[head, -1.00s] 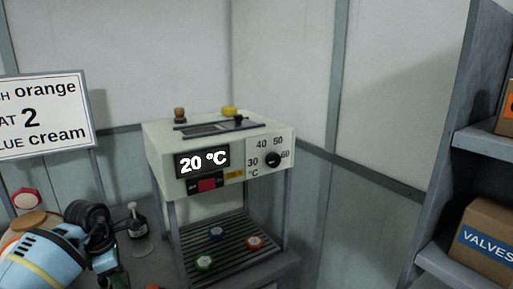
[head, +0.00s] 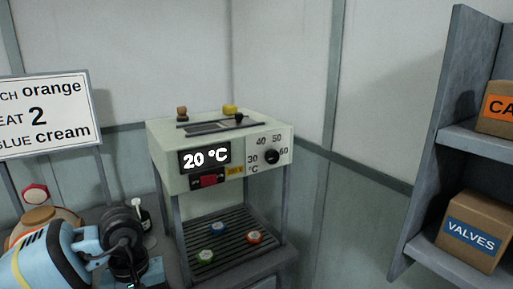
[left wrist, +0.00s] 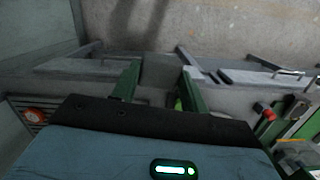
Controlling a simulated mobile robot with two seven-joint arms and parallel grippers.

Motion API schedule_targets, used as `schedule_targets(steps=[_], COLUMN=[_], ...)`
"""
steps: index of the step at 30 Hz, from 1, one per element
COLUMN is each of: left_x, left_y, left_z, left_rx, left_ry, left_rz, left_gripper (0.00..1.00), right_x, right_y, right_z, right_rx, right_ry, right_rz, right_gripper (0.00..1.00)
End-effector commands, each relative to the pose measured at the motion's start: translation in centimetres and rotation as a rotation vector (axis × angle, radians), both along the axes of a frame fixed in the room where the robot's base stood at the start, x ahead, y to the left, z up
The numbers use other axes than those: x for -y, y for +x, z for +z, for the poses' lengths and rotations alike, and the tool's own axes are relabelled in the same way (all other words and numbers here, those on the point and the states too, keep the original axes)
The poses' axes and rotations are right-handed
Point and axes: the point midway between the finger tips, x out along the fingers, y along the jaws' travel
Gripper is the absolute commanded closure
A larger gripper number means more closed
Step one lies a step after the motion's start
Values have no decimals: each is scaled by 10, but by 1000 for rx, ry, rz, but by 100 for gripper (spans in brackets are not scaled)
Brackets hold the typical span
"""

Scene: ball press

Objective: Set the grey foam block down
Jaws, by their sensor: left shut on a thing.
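My left gripper (left wrist: 158,80) shows in the left wrist view with its two green fingers apart, gripping a thing between them. A plain grey surface (left wrist: 155,90) fills the gap between the fingers and fits the grey foam block. Its outline blends with the grey surface beyond, so I cannot tell its edges or whether it touches anything. In the head view my light blue left arm comes in at the lower left; its fingers and the block are hidden there. My right gripper is in neither view.
A cream press (head: 220,165) reads 20 °C, with blue, orange-red and green round pieces on its slatted base (head: 228,262). A small dark bottle (head: 142,218) stands left of it. A shelf (head: 425,200) at right holds a VALVES box (head: 474,232). A sign (head: 42,118) stands left.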

Motion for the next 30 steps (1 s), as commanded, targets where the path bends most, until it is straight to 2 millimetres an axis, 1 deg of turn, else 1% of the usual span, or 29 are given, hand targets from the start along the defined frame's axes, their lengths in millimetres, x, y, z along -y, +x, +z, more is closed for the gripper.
schedule_targets(steps=[1,3,6,9,12,16,19,23,30], left_x=[3,6,8,10,11,11,11,13,14], left_y=[-13,-27,-44,-54,-58,-59,-59,-63,-78], left_z=[1,0,-2,-3,-3,-4,-11,-35,-100], left_rx=[3,4,2,1,2,1,0,-2,-1], left_ry=[2,0,0,-1,-2,-4,-5,-11,-16], left_rz=[-88,-195,-309,-376,-408,-414,-413,-414,-413], left_gripper=[77,77,77,77,77,77,77,77,77], right_x=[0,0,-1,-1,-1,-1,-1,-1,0], right_y=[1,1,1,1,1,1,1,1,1], right_z=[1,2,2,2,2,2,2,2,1], right_rx=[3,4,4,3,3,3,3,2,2], right_ry=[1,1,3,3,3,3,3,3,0], right_rz=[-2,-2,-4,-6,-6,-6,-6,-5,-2], right_gripper=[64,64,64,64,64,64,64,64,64])
